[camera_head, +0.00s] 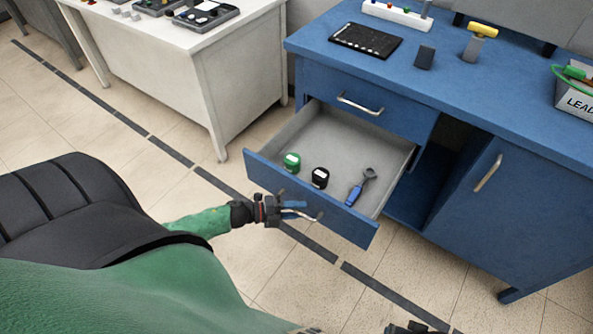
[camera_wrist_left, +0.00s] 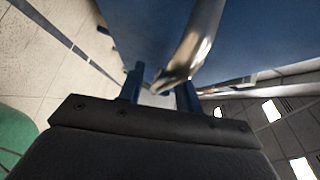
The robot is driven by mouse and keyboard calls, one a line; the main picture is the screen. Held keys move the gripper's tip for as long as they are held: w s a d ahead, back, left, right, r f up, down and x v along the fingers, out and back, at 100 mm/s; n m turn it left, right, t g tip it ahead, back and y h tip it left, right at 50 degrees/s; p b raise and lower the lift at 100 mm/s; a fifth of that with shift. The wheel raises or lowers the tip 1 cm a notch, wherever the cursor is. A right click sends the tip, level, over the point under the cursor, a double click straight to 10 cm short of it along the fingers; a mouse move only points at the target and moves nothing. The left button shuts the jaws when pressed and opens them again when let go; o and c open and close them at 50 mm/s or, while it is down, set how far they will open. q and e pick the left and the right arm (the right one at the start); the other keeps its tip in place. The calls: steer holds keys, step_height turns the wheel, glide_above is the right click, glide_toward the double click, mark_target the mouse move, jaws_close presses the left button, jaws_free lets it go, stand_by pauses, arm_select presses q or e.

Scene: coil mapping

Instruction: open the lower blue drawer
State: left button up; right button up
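The lower blue drawer (camera_head: 325,209) is pulled well out of the blue workbench, its grey inside showing. It holds a green roll (camera_head: 291,162), a black roll (camera_head: 320,177) and a blue-handled tool (camera_head: 359,189). My left gripper (camera_head: 296,210) is at the drawer's front, by its metal handle (camera_head: 312,217). In the left wrist view, the handle (camera_wrist_left: 197,45) reaches down between the two blue fingers (camera_wrist_left: 162,93). The fingers stand apart, with a gap beside the bar. A dark part at the bottom edge seems to be my right gripper (camera_head: 415,328), mostly cut off.
The upper drawer (camera_head: 370,103) is shut above the open one. A cabinet door with a handle (camera_head: 488,173) is at the right. A white table (camera_head: 190,62) stands at the back left. Tiled floor with dark tape (camera_head: 120,115) lies clear between.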

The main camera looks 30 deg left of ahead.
arm_select(q)
steer(key=shift+a, duration=0.1)
